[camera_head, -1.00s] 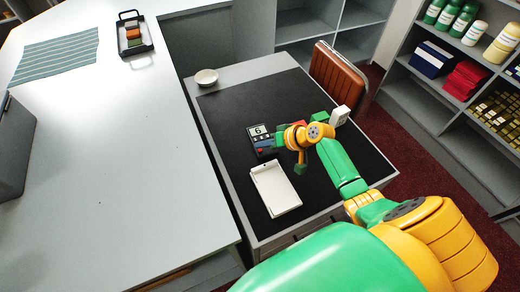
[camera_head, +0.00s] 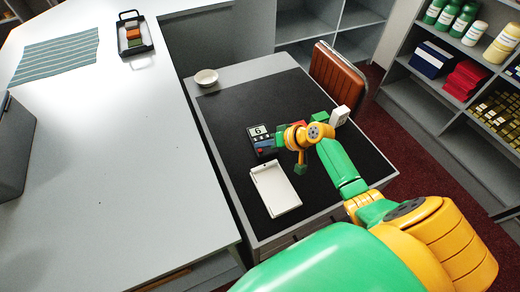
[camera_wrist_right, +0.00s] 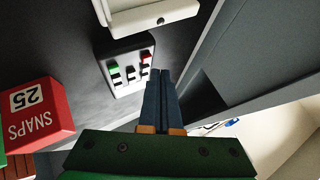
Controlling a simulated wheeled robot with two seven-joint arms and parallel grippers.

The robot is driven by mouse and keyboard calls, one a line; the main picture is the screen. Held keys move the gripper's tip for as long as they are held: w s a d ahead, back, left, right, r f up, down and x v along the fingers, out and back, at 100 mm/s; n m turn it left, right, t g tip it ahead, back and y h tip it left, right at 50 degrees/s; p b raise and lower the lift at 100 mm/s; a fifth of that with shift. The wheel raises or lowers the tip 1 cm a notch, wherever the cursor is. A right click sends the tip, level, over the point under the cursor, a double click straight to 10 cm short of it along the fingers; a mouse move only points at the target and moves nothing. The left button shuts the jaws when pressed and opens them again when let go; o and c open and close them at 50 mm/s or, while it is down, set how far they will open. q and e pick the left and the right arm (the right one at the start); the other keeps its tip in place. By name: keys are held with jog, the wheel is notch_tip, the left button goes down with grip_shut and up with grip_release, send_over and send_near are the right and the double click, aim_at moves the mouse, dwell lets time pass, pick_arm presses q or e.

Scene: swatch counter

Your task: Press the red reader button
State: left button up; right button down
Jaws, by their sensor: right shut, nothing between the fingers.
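The reader, a small device with a light "6" display (camera_head: 257,131), stands on the black desk mat in the head view. In the right wrist view a pale panel (camera_wrist_right: 120,88) carries green, black and red keys. The red button (camera_wrist_right: 146,57) is at its right side, by the tips of my right gripper (camera_wrist_right: 160,73). That gripper's dark blue fingers are shut and empty. I cannot tell whether the tips touch the button. My left gripper is not in view.
A white clipboard-like tray (camera_head: 274,189) lies close to the reader. A red SNAPS box (camera_wrist_right: 37,113) stands near in the wrist view. The black mat (camera_head: 225,110) has free room at left.

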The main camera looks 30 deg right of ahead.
dwell(0.3)
jog(key=shift+f+b, duration=0.3)
jog(key=shift+f, duration=0.1)
jog(key=shift+f+b, duration=0.3)
jog(key=shift+f, duration=0.1)
dwell(0.4)
dwell(0.3)
jog(key=shift+r+p, duration=0.8)
jog(key=shift+p, duration=0.05)
jog(key=shift+r, duration=0.15)
notch_tip(320, 180, up, 5)
jog(key=p, duration=0.5)
